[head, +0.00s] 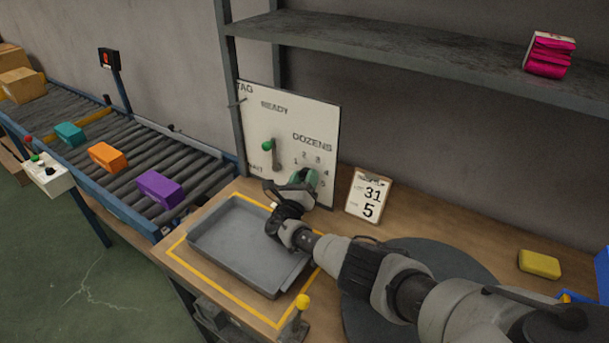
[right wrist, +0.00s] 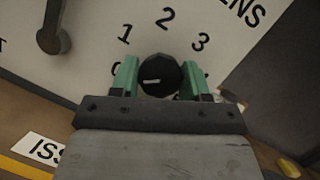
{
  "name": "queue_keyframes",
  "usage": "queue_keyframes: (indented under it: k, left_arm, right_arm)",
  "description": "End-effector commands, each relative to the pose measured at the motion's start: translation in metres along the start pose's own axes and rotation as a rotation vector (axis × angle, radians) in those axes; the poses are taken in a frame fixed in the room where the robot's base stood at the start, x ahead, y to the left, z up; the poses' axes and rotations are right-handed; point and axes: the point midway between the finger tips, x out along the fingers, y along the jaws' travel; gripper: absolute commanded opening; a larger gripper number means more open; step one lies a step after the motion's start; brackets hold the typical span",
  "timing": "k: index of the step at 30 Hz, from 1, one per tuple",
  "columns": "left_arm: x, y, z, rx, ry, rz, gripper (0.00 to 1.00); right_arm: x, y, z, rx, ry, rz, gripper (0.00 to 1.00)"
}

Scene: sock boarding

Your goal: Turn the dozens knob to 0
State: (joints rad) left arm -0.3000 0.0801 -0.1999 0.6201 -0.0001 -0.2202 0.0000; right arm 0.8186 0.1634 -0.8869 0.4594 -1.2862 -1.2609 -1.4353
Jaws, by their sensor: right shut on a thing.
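The dozens knob (right wrist: 163,68) is a dark round knob on the white panel (head: 258,125), under the DOZENS label. In the right wrist view it sits between the two green fingers of my right gripper (head: 304,181), which is shut on it. Its white mark lies left of centre, roughly level, on the side of the 0. The numbers 1, 2 and 3 show around it; the 0 and a number on the right are partly hidden by the fingers. In the head view my gripper hides the knob. My left gripper is not in view.
A green-topped lever (head: 270,152) is on the panel left of the knob. A grey tray (head: 238,238) lies on the bench. A conveyor with coloured boxes (head: 160,189) is at left; a shelf (head: 420,55) is above.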

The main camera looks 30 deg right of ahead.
Motion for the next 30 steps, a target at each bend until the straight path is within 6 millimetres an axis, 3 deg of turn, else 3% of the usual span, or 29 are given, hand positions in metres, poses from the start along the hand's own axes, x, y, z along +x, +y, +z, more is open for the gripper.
queue_keyframes:
  k: [14,15,20,30]
  left_arm:
    - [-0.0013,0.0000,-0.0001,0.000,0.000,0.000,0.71]
    - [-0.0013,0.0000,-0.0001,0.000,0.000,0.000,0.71]
    - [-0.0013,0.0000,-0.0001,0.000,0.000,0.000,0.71]
    - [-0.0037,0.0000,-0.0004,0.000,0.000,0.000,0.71]
  right_arm:
    - [-0.0017,0.0005,-0.0031,-0.019,0.005,0.008,0.22]
    - [-0.0017,0.0005,-0.0031,-0.019,0.005,0.008,0.47]
    - [-0.0012,0.0003,-0.0022,-0.018,0.004,0.007,0.71]
    - [-0.0057,0.0001,-0.0007,-0.016,0.003,0.007,0.71]
